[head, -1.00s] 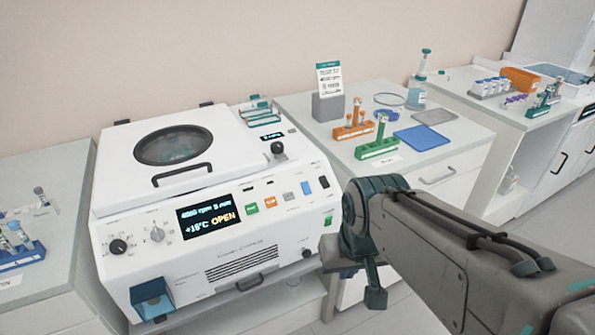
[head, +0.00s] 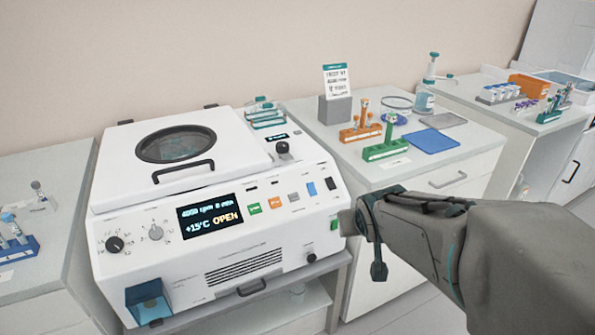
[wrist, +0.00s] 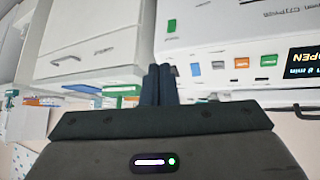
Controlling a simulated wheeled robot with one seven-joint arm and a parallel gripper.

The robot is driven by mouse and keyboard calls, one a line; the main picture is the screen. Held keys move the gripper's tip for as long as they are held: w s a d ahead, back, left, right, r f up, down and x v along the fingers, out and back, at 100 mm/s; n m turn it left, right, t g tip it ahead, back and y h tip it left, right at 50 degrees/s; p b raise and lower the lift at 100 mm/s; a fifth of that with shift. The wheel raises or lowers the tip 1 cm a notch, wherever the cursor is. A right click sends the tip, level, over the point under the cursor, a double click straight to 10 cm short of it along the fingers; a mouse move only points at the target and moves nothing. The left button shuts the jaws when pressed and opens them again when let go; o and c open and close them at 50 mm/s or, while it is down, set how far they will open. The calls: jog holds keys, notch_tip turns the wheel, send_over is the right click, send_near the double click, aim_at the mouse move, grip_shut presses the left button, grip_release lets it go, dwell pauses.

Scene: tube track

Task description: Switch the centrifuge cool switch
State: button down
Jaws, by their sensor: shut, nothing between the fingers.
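The white centrifuge (head: 230,253) stands on the bench, its lid down and its display (head: 209,214) reading +15°C and OPEN. Its sloped panel has a blue switch (head: 311,188) and a dark switch (head: 330,183) at the right end. I cannot read which label says cool. The blue switch also shows in the wrist view (wrist: 195,69), just right of my fingertips. My gripper (wrist: 163,72) is shut and empty, in front of the panel's right end. The fingers cover part of the panel there, and I cannot tell whether they touch it.
Green (head: 254,208), orange (head: 275,202) and grey (head: 293,197) buttons sit left of the blue switch. A black knob (head: 282,148) stands above the panel. The right-hand bench holds orange (head: 360,134) and green (head: 384,150) tube racks and a blue mat (head: 432,141).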

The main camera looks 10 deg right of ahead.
jog(key=w+a+f+n+t+y+b, duration=0.1)
jog(key=w+f+n+t+y+b, duration=0.3)
jog(key=w+t+y+b, duration=0.3)
jog(key=shift+w+f+t+b, duration=0.6)
jog(key=shift+w+b, duration=0.7)
jog(key=shift+w, duration=1.05)
jog(key=shift+a, duration=0.1)
send_near(312, 189)
jog(key=w+r, duration=0.1)
jog(key=w+a+r, duration=0.1)
jog(key=w, duration=0.1)
jog(key=w+a+r, duration=0.1)
jog(key=w+r, duration=0.1)
jog(key=shift+b, duration=0.3)
jog(key=shift+w+a+f, duration=0.1)
jog(key=shift+w+f, duration=0.55)
jog(key=shift+f, duration=0.3)
jog(key=shift+w+a+f+b, duration=0.15)
jog(key=shift+w+f+b, duration=0.15)
jog(key=shift+w+f, duration=0.1)
